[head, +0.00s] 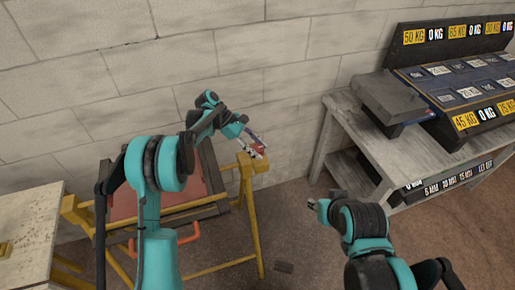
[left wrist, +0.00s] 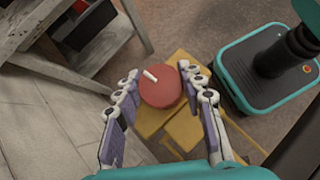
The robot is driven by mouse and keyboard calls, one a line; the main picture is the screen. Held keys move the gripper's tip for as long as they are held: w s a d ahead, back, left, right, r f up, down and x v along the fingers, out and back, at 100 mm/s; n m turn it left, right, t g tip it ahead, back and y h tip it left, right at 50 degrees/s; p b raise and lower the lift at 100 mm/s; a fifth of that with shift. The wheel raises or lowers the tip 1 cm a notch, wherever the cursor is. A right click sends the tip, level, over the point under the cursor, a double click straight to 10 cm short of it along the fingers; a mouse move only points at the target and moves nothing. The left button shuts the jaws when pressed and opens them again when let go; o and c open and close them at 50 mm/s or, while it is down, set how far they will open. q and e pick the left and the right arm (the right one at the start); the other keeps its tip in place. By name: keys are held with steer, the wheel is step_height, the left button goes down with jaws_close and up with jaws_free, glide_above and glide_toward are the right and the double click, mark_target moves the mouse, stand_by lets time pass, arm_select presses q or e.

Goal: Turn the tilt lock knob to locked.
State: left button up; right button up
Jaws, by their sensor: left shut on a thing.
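The tilt lock knob (left wrist: 162,90) is round and red, with a short white pointer bar toward its upper left in the left wrist view. It sits at the end of a yellow frame (left wrist: 172,132), and no lock markings are readable. My left gripper (left wrist: 160,88) has its fingers on both sides of the knob and is shut on it. In the head view, my left gripper (head: 258,150) is at the frame's upper right corner and mostly covers the knob. My right gripper (head: 312,203) is over open floor, away from the frame; its finger state is too small to tell.
The yellow trestle frame (head: 250,215) carries a dark-edged reddish panel (head: 125,204). A grey bench (head: 350,128) with weight-labelled racks (head: 470,75) stands at right. A pale table (head: 30,225) is at left. A brick wall is close behind; floor is open between frame and bench.

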arm_select(q)
steer(key=o, duration=1.2)
steer(key=v, duration=1.2)
